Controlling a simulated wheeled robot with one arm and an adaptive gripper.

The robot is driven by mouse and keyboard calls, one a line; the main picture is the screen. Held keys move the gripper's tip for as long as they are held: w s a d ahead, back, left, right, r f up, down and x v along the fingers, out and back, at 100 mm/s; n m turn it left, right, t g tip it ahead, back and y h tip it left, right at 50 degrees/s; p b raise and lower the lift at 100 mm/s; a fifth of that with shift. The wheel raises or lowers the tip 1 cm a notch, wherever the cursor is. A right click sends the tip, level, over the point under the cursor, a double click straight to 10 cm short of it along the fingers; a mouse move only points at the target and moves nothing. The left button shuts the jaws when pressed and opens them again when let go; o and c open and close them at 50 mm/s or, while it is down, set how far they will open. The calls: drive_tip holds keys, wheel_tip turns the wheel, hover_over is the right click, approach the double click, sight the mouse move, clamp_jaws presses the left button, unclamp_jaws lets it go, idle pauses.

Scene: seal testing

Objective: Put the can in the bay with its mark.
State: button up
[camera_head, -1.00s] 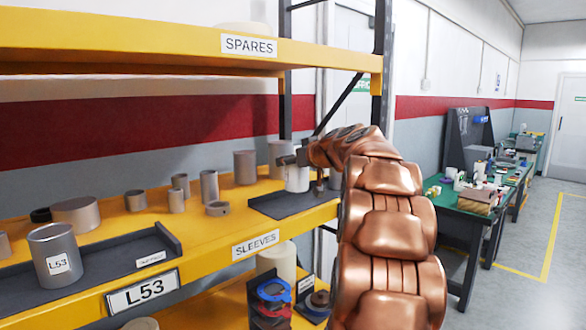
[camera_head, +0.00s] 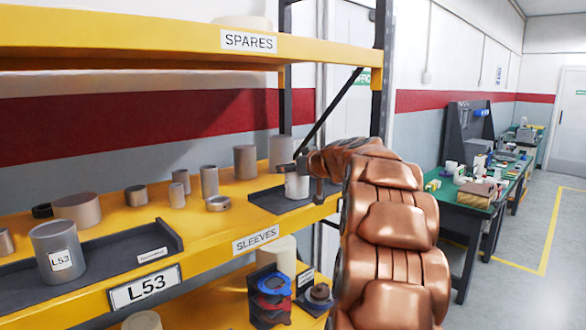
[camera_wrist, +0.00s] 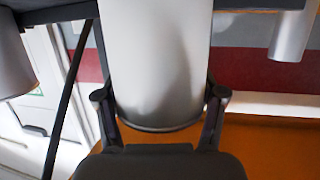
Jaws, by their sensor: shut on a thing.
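My gripper (camera_head: 299,170) is shut on a pale metal can (camera_head: 297,187) at the right end of the yellow middle shelf. The can is upright, over or in a dark tray (camera_head: 265,200); I cannot tell whether its base touches. In the wrist view the can (camera_wrist: 158,60) fills the middle, between both fingers, with no mark on the side shown. A grey can marked L53 (camera_head: 57,250) stands in another dark tray (camera_head: 110,262) at the left, above the shelf-edge label L53 (camera_head: 145,287).
Several cylinders (camera_head: 209,181) and rings (camera_head: 218,203) stand loose between the trays. A taller cylinder (camera_head: 281,152) stands behind the held can. The SPARES shelf (camera_head: 150,42) hangs above, and a dark post (camera_head: 380,75) rises behind my arm.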

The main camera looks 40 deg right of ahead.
drive_tip(key=o, duration=1.4)
drive_tip(key=shift+s+r, duration=0.1)
drive_tip(key=shift+r, duration=0.05)
drive_tip(key=b+v, duration=0.4)
drive_tip(key=v, duration=0.8)
